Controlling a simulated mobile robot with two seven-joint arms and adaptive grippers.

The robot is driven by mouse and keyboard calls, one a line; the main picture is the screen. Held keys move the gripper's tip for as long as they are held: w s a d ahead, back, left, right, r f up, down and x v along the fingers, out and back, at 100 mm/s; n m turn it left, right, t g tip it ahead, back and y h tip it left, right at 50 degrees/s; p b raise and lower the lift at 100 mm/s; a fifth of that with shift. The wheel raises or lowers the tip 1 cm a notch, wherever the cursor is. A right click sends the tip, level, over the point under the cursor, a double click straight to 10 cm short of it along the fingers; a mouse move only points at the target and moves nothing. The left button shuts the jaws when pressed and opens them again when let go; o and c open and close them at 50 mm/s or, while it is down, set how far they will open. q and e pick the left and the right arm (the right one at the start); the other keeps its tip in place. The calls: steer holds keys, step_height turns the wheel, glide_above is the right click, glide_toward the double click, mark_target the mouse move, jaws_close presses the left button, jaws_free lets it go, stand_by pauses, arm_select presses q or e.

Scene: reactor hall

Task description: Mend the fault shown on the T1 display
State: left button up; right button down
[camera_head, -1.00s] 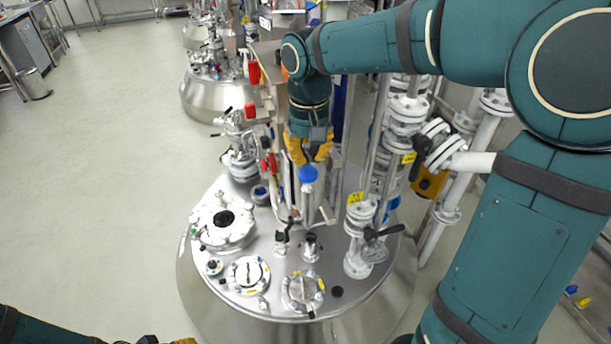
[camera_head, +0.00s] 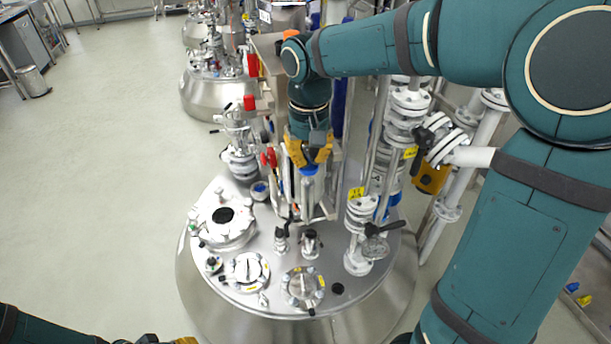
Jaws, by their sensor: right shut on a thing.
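My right gripper (camera_head: 310,158) has yellow fingers and reaches down over the reactor from the top. It is shut around a blue cap (camera_head: 309,171) on top of an upright grey metal cylinder (camera_head: 308,198). The cylinder stands behind the small fittings on the steel reactor lid (camera_head: 262,296); its foot is partly hidden. My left gripper (camera_head: 170,341) shows only as a yellow and dark bit at the bottom edge, and its fingertips are cut off. I cannot make out a T1 display here.
The lid carries a round manway (camera_head: 224,216), two flanged ports (camera_head: 302,288) and a black-handled valve (camera_head: 380,229) on the right pipe. Yellow tags (camera_head: 356,193) mark the pipes. Pipework crowds my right arm. Open floor (camera_head: 90,190) lies left; another vessel (camera_head: 210,98) stands behind.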

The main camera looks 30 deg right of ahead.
mark_target(308, 168)
steer(key=shift+f+b, duration=0.95)
steer(key=shift+f, duration=0.65)
steer(key=shift+r, duration=0.25)
steer(key=shift+r+p, duration=2.4)
steer(key=shift+r, duration=0.2)
steer(key=shift+f, duration=0.2)
